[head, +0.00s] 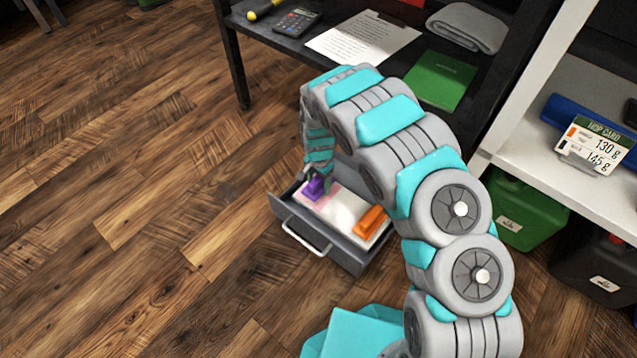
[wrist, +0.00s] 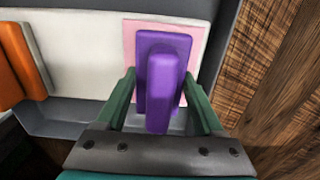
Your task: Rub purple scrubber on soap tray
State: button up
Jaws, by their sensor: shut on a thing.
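The purple scrubber (head: 314,186) is at the left end of an open grey drawer in the head view. In the wrist view the purple scrubber (wrist: 162,75) sits between the two green fingers of my gripper (wrist: 165,95), which is shut on its handle. Its base is over a pink patch (wrist: 130,38) on a white tray (wrist: 80,45), probably the soap tray. The tray also shows in the head view (head: 345,210). Whether the scrubber touches the pink patch is hard to tell.
An orange block-like thing (head: 370,222) lies at the tray's other end. The drawer's walls (head: 350,262) stand close around the tray. A dark desk with a calculator (head: 297,22) and green book (head: 440,80) is above. A white shelf (head: 560,160) stands at right. Open wooden floor lies left.

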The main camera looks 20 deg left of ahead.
aim_at(318, 177)
jog(key=shift+f, duration=0.55)
dwell(1.5)
jog(key=shift+r, duration=0.1)
jog(key=shift+r+p, duration=0.6)
jog(key=shift+r, duration=2.85)
